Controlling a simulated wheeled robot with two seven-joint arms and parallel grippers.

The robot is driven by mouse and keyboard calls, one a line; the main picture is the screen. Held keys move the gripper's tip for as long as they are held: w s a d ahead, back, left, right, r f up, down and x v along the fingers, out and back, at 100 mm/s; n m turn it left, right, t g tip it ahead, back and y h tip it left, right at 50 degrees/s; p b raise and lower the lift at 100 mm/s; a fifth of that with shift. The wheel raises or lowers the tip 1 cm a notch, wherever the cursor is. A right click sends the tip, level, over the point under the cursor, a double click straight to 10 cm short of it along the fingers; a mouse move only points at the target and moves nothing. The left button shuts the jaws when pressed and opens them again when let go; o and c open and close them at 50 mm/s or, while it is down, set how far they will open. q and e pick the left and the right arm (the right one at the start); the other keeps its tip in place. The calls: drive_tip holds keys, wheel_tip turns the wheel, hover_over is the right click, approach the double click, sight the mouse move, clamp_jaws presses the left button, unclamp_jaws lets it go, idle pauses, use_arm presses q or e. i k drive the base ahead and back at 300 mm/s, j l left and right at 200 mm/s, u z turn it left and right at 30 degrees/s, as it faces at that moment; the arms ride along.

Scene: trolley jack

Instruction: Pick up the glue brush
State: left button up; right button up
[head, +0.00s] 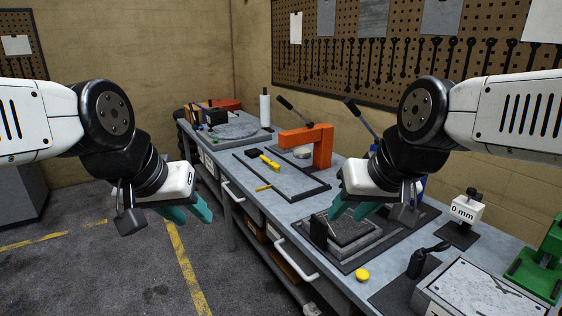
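A small tool with a yellow handle and a black end (266,160), which looks like the glue brush, lies inside a dark rectangular frame (312,193) on the grey workbench; at this size I cannot be certain of it. My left gripper (194,216) is open and empty, over the floor to the left of the bench and apart from the tool. My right gripper (347,215) is open, above a grey plate on the bench, to the right of and nearer than the tool. Nothing shows between its teal fingers.
An orange C-shaped frame (322,148) stands just right of the tool. A yellow strip (263,188) lies nearby. A yellow round cap (362,275), a 0 mm block (466,211) and a green device (541,265) are at the right. Drawer handles stick out along the bench front.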

sight(273, 166)
drive_tip(key=i+j+z, duration=0.1)
drive_tip(key=i+j, duration=0.15)
drive_tip(key=i+j+z, duration=0.1)
drive_tip(key=i+j, duration=0.25)
drive_tip(key=i+j+z, duration=0.1)
drive_tip(key=i+j, duration=0.2)
drive_tip(key=i+j+z, duration=0.15)
drive_tip(key=i+j, duration=0.25)
drive_tip(key=i+j+z, duration=0.1)
drive_tip(key=i+j, duration=0.25)
drive_tip(key=i+j+z, duration=0.1)
drive_tip(key=i+j, duration=0.15)
drive_tip(key=j, duration=0.2)
drive_tip(key=i+j+z, duration=0.1)
drive_tip(key=i+j, duration=0.2)
drive_tip(key=i+j+z, duration=0.1)
drive_tip(key=i+j, duration=0.15)
drive_tip(key=j, duration=0.3)
